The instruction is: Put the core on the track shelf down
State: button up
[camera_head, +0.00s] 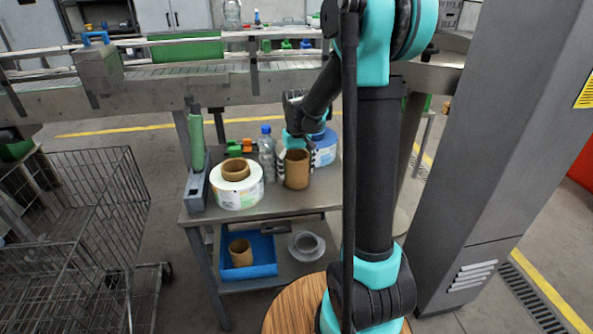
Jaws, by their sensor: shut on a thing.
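My gripper (296,153) reaches down over the back right of the grey metal table (205,217). It is shut on a brown cardboard core (297,172), which is upright. I cannot tell whether the core's bottom touches the table top or hangs just above it. The fingers hide part of the core's upper rim. I cannot tell which surface is the track shelf.
A white label reel (238,193) with a brown core stands left. A clear bottle (267,150) and a blue-labelled reel (325,149) are close by. Below are a blue tray (262,268) holding a core and a grey roll (307,246). A wire cart (85,240) stands left.

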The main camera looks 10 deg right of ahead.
jog(key=shift+f, duration=0.1)
jog(key=o, duration=1.3)
notch_tip(320, 180, up, 12)
jog(key=s+d+f+m+t, duration=0.1)
jog(key=s+d+f+t, duration=0.1)
jog(key=s+f, duration=0.5)
jog(key=s+d+f+m+t, duration=0.1)
jog(key=s+f, duration=0.6)
jog(key=s, duration=0.8)
jog(key=shift+d+f+t, duration=0.4)
jog(key=shift+d+t, duration=0.2)
jog(key=shift+d, duration=0.65)
